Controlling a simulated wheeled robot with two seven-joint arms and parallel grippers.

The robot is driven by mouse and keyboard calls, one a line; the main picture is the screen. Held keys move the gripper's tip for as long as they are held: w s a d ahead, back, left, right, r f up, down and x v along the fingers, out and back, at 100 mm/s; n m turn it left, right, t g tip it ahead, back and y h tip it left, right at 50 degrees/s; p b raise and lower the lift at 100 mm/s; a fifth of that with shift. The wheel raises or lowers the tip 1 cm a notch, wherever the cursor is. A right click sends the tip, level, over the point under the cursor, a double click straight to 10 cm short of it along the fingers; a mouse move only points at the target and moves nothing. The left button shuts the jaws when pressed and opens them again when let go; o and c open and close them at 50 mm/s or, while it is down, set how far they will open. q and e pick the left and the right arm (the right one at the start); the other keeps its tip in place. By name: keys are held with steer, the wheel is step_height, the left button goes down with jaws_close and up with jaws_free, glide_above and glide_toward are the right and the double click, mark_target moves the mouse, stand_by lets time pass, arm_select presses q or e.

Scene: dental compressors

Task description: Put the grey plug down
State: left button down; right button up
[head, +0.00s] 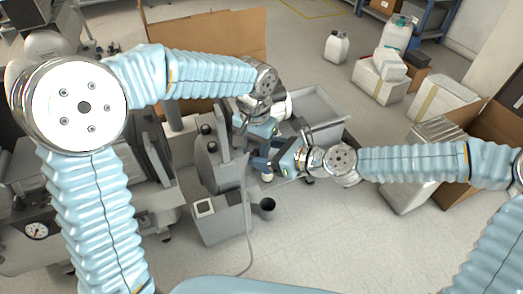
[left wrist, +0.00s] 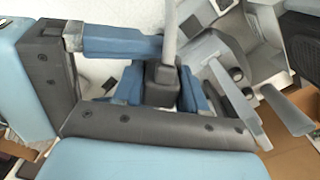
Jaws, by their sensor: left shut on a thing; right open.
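The grey plug (left wrist: 161,84) is a dark block with a pale cable (left wrist: 170,32) running up from it. My left gripper (left wrist: 164,94) is shut on the plug, with its blue fingers on either side. In the head view, my left gripper (head: 254,130) is beside the grey machine, and the plug is hidden there. My right gripper (head: 265,162) is open and close below the left one. In the left wrist view, the right gripper's blue finger (left wrist: 112,45) reaches in from the left beside the plug; I cannot tell whether they touch.
A grey machine with dark knobs (head: 207,163) stands left of the grippers. A grey tray (head: 317,107) is behind and right of them. White boxes (head: 379,80) and cardboard cartons stand at right. Open floor (head: 335,235) lies in front.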

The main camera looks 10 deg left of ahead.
steer(key=shift+x, duration=0.8)
steer(key=shift+w+d, duration=0.1)
steer(key=c, duration=1.1)
arm_select(q)
steer(key=c, duration=0.5)
jaws_free()
steer(key=shift+s, duration=0.1)
steer(key=shift+c, duration=0.2)
steer(key=shift+r, duration=0.1)
